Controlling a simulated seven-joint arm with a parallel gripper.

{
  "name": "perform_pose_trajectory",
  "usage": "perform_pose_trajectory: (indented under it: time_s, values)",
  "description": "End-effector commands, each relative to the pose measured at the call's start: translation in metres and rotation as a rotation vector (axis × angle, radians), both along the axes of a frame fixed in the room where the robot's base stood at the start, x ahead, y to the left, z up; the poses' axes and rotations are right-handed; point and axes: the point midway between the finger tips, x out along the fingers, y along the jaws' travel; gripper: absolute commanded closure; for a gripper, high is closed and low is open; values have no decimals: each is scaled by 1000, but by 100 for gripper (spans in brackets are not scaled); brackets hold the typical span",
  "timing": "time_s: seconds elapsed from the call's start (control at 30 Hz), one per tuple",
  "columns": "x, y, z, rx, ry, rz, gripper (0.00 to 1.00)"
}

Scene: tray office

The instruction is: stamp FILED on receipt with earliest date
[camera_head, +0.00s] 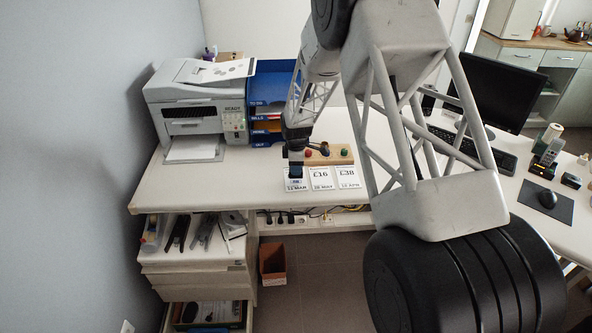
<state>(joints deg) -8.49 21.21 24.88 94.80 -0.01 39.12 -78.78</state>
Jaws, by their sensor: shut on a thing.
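Three white receipts lie in a row near the desk's front edge. The left receipt (297,186) seems to read 12 MAR and has a small dark blue mark or patch near its top. The middle receipt (321,179) shows £16 and a date like 28 MAY. The right receipt (348,177) shows £38 and a date like 14 APR. My gripper (295,160) points down over the left receipt, shut on a dark stamp (296,171). I cannot tell whether the stamp touches the paper. A wooden stamp rack (343,155) stands behind the receipts with red and green knobs showing.
A printer (198,107) and blue-labelled letter trays (270,88) stand at the left. My arm hides the desk's middle right. The front left desk is clear.

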Motion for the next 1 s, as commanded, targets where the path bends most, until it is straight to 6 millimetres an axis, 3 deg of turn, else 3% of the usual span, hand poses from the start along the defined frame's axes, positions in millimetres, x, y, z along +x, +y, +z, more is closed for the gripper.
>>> perform_pose_trajectory:
  time_s: [0.63, 1.0]
  values:
    - [0, 0, 37, 0, -1, 0, 80]
    - [0, 0, 41, 0, 0, 0, 80]
